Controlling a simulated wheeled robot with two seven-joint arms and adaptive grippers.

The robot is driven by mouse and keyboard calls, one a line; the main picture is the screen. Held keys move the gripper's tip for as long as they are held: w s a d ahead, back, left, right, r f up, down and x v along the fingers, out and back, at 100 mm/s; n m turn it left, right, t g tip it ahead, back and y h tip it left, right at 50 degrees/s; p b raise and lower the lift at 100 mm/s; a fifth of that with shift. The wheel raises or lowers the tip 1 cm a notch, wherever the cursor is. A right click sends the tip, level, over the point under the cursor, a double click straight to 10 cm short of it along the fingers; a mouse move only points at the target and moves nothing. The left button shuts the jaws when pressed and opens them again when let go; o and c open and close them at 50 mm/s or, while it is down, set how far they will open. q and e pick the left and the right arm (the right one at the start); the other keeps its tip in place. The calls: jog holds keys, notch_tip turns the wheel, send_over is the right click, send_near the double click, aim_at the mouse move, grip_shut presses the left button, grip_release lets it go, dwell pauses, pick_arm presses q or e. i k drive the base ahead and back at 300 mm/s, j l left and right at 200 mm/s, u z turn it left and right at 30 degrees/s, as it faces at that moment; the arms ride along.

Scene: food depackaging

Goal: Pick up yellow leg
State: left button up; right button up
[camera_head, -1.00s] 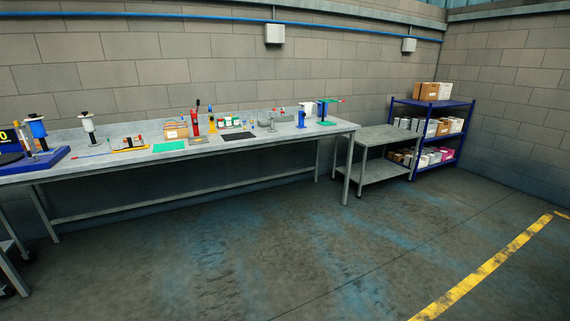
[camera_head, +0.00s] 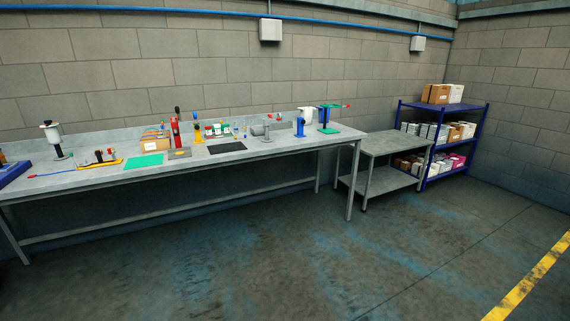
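I cannot make out a yellow leg for certain at this distance. On the long grey workbench (camera_head: 100,178) stands a small upright yellow item (camera_head: 198,130), just right of a red and black upright tool (camera_head: 176,128). A yellow-based fixture (camera_head: 103,163) with small dark and red parts lies farther left on the same bench. Neither of my grippers is in view.
The bench also holds a green mat (camera_head: 144,160), a black mat (camera_head: 227,147) and a blue upright device (camera_head: 300,124). A lower grey table (camera_head: 380,143) and a blue shelf with boxes (camera_head: 460,107) stand right. The floor in front is open.

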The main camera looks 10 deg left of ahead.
aim_at(198, 140)
jog(key=i+u, duration=0.1)
jog(key=i, duration=0.85)
jog(key=i+l+u, duration=0.1)
jog(key=i, duration=0.85)
jog(key=i+l+u, duration=0.2)
jog(key=i+u, duration=0.2)
jog(key=i+l+u, duration=0.35)
jog(key=i, duration=0.15)
jog(key=i+l+u, duration=0.8)
jog(key=l, duration=0.2)
jog(key=k+j, duration=0.05)
jog(key=k, duration=0.05)
